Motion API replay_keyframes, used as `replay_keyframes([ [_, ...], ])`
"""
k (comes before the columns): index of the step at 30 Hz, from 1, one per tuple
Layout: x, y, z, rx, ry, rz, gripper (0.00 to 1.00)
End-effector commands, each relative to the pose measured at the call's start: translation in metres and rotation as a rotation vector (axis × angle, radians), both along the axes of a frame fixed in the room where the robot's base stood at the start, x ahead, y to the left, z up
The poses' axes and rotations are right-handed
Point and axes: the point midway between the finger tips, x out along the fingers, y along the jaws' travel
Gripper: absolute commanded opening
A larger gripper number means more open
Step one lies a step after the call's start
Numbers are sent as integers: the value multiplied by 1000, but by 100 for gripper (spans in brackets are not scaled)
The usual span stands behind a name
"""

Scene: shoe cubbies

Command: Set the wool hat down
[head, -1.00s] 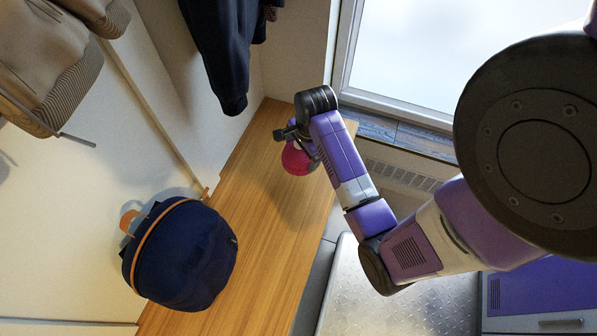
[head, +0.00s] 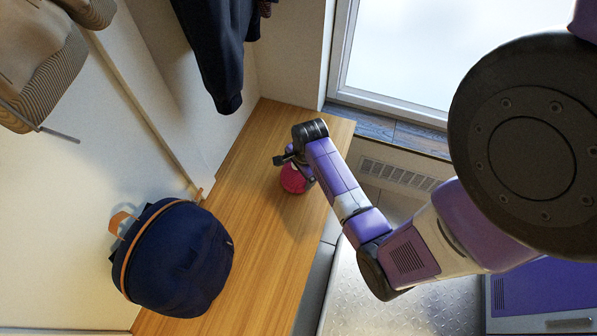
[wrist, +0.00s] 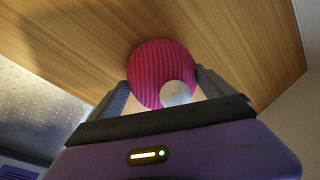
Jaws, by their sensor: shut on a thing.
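The wool hat (head: 293,180) is a ribbed pink-red hat, seen at the far part of the wooden bench (head: 262,215). In the wrist view the hat (wrist: 158,62) shows with a pale pompom (wrist: 176,93) towards me. My gripper (head: 299,164) is shut on the hat, one finger on each side of it; the fingers (wrist: 165,88) also show in the wrist view. The hat is at or just above the bench top; I cannot tell whether it touches. Part of the hat is hidden behind my gripper in the head view.
A dark blue backpack (head: 180,258) with orange trim sits on the near part of the bench. Dark clothing (head: 215,50) hangs on the wall above, with brown garments (head: 40,65) at the left. A window (head: 405,55) is behind. Bench between hat and backpack is clear.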

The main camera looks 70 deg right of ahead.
Motion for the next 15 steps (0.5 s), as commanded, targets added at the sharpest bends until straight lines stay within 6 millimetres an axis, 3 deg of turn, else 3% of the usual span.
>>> replay_keyframes([
  [5, 0, 0, -2, 0, 0, 0, 51],
  [6, 0, 0, -1, 0, 0, 0, 100],
  [15, 0, 0, 2, 0, 0, 0, 100],
])
